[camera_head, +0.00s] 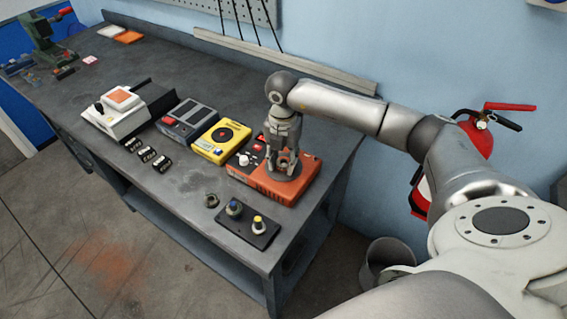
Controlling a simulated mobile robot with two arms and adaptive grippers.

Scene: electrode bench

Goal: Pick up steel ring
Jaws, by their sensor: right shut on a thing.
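My right gripper (285,161) points down over the orange box (301,188) near the bench's right end. It is shut on a grey round thing (285,173), which looks like the steel ring, at the top of the orange box. The fingers partly cover it, and I cannot tell whether it touches the box. A small dark ring-shaped piece (211,200) lies on the bench near the front edge, left of the orange box. My left gripper is not in view.
A yellow box (222,141), a grey box (187,120) and a white device (117,113) stand left of the orange box. A black plate with two knobs (262,237) lies at the front edge. Several small black pieces (147,154) lie further left. A fire extinguisher (477,138) hangs at the right.

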